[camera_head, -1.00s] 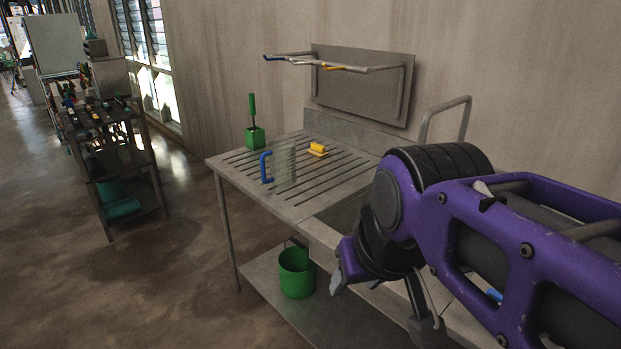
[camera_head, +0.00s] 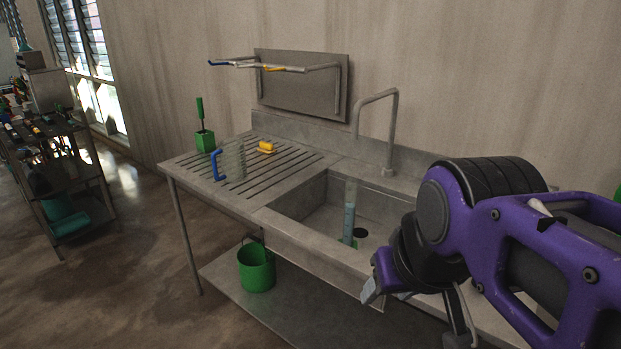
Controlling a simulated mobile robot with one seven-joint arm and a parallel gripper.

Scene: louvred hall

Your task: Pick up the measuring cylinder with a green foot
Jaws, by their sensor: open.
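The measuring cylinder (camera_head: 350,214) stands upright in the sink basin, a clear tube with bluish contents in its lower part. Its green foot (camera_head: 350,243) shows at the basin floor, beside a dark round drain. My gripper (camera_head: 372,292) is at the sink's front edge, to the right of and nearer than the cylinder, and apart from it. Only a pale fingertip part shows below my purple arm; it is open, and nothing shows held in it. My arm hides the right part of the sink.
The sink (camera_head: 300,242) has a raised front wall and a tall tap (camera_head: 392,130) behind. A green bucket (camera_head: 256,270) stands on the lower shelf.

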